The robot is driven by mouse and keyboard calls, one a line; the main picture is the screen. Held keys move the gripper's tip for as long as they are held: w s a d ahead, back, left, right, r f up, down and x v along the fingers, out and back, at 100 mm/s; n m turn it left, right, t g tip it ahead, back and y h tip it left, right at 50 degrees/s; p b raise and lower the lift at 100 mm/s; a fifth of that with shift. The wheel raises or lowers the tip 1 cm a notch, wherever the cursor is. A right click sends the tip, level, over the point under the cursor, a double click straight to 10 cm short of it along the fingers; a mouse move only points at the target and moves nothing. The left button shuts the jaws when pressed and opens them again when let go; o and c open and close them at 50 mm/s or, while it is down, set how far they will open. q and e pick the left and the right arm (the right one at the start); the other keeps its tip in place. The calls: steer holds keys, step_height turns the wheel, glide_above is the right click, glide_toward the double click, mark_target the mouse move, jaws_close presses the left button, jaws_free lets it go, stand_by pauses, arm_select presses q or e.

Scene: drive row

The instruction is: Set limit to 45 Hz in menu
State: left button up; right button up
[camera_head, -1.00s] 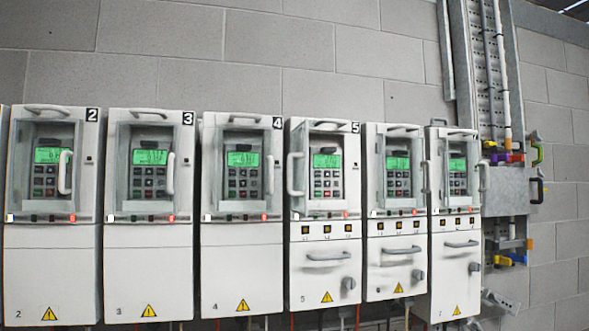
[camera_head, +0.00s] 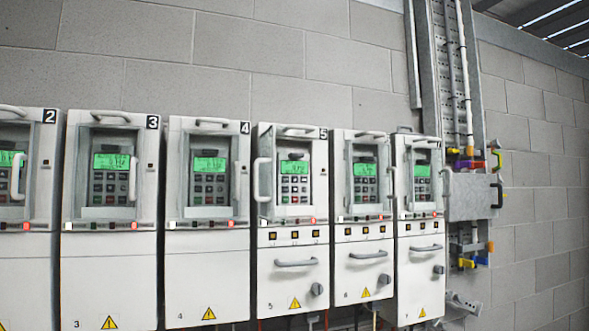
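A row of white drive cabinets hangs on the wall in the head view, each with a lit green display and a keypad behind a framed window with a grey handle. Drive 2 (camera_head: 25,260) is cut by the left edge. Drive 3 (camera_head: 108,270), drive 4 (camera_head: 207,270) and drive 5 (camera_head: 292,240) follow to the right. Two more drives, one marked 6 (camera_head: 363,250) and a last one (camera_head: 419,255), stand further right. Drive 4's display (camera_head: 210,164) and drive 5's display (camera_head: 294,168) are lit, but their text is too small to read. Neither gripper shows.
A vertical metal cable tray (camera_head: 450,80) runs up the wall right of the drives. A grey rack (camera_head: 474,195) with coloured clips and padlock-like items sticks out beside the last drive. Cables hang below the drives. The grey block wall is otherwise bare.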

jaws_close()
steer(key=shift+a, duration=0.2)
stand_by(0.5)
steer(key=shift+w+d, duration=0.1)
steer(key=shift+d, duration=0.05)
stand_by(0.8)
